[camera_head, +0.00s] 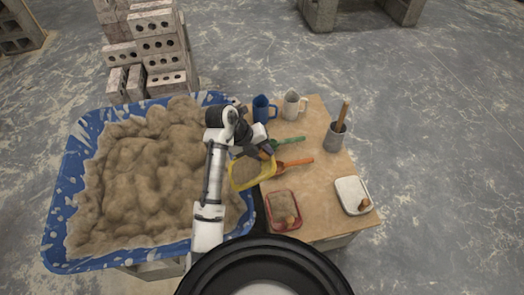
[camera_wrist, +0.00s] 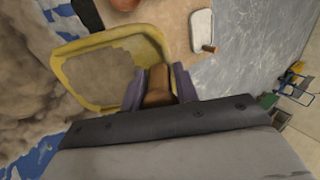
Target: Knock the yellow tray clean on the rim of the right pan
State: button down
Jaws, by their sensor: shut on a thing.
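The yellow tray (camera_head: 235,183) is held at the right edge of the blue tub, near the table's left edge. My gripper (camera_wrist: 158,80) is shut on its brown handle (camera_wrist: 157,88). In the wrist view, the yellow tray (camera_wrist: 143,32) has grey-brown mortar (camera_wrist: 100,72) spread over its inside. The arm covers part of the tray in the head view. No pan is plainly the right one; a red tray (camera_head: 270,212) and a white tray (camera_head: 342,185) lie on the table. I cannot tell whether the yellow tray touches anything.
The blue tub (camera_head: 62,190) on the left is heaped with mortar (camera_head: 140,175). The wooden table (camera_head: 320,185) holds a blue mug (camera_head: 261,109), a pale mug (camera_head: 291,105), green (camera_head: 288,141) and orange (camera_head: 296,163) tools and a grey pot (camera_head: 334,139). Blocks (camera_head: 160,45) stand behind.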

aim_at(258, 162)
notch_tip(258, 162, down, 7)
jog(key=b, duration=0.8)
jog(key=shift+f, duration=0.1)
notch_tip(258, 162, up, 8)
jog(key=p, duration=0.3)
jog(key=shift+f+p, duration=0.25)
jog(key=shift+p, duration=0.1)
jog(key=shift+f, duration=0.1)
